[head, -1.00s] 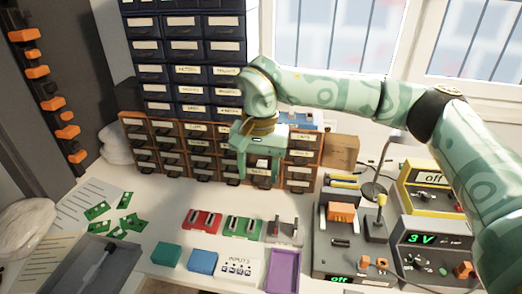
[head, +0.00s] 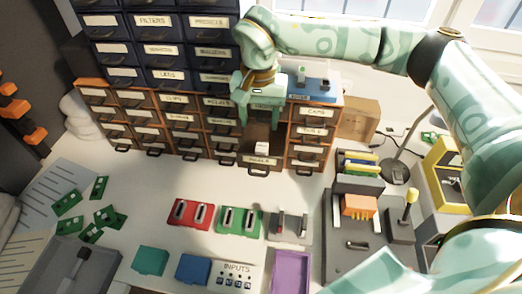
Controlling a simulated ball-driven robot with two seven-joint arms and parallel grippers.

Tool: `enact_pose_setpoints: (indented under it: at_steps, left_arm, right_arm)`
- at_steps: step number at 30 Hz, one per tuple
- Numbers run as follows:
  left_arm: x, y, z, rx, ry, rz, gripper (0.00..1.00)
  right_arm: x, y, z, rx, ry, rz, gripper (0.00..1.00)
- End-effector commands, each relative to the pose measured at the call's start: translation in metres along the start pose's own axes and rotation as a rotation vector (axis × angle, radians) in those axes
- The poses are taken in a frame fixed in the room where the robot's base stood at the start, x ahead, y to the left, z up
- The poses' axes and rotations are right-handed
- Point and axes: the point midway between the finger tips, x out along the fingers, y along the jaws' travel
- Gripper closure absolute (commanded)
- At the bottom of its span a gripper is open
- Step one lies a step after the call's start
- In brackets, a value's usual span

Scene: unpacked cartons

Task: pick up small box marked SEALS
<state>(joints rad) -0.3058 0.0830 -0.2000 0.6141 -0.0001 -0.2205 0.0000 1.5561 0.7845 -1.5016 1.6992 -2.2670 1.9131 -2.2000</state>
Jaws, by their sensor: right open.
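A small brown drawer-like box (head: 258,168) with a white label, its word too small to read surely, sits in the lower part of the orange-framed drawer cabinet. It appears to stand out from the front, with a dark hollow above it. A small white piece (head: 262,147) shows just above the label; I cannot tell what it is. My right gripper (head: 260,122) is open, fingers pointing down, above the labelled front and apart from it. Nothing shows between its fingers. My left gripper is not in view.
Blue labelled drawers (head: 165,50) rise behind on the left. A blue tray (head: 312,84) lies on the cabinet top, and a cardboard box (head: 358,119) stands at right. Red (head: 190,214) and green (head: 240,219) holders and a purple tray (head: 291,272) lie in front.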

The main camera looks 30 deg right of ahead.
Motion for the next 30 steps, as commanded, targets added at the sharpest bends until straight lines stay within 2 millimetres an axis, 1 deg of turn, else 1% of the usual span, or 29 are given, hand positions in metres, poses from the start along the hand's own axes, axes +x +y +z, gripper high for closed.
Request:
enact_pose_setpoints:
  at_steps: [1, 3, 6, 10, 15, 18, 21, 27, 28, 29, 30]
  left_arm:
    - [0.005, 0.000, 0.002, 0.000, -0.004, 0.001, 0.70]
    - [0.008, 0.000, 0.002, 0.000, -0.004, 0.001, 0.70]
    - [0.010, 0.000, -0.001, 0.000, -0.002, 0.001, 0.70]
    - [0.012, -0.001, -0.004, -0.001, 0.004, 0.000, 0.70]
    - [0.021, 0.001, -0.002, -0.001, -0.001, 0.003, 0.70]
    - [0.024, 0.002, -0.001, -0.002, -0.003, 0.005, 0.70]
    - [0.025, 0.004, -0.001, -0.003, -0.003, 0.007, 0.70]
    - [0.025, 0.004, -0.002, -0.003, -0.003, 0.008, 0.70]
    - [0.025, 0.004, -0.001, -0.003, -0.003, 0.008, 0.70]
    - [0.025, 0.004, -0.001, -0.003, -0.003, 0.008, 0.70]
    - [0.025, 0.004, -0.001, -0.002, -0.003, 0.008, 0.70]
  right_arm:
    - [0.015, 0.000, 0.001, 0.000, -0.005, 0.003, 0.47]
    - [0.027, 0.000, 0.000, 0.001, -0.003, 0.002, 0.47]
    - [0.037, 0.000, 0.000, 0.000, -0.002, 0.000, 0.47]
    - [0.046, 0.001, 0.001, 0.000, -0.002, 0.000, 0.47]
    - [0.075, 0.008, 0.006, 0.000, -0.005, 0.003, 0.47]
    - [0.088, 0.007, 0.006, 0.000, -0.003, 0.001, 0.47]
    - [0.093, 0.007, 0.006, 0.000, -0.001, -0.001, 0.47]
    - [0.092, 0.007, 0.006, 0.000, 0.000, -0.001, 0.47]
    - [0.092, 0.007, 0.006, 0.000, 0.000, -0.001, 0.53]
    - [0.092, 0.007, 0.006, 0.000, 0.000, -0.001, 0.61]
    - [0.092, 0.007, 0.006, 0.000, 0.000, -0.001, 0.72]
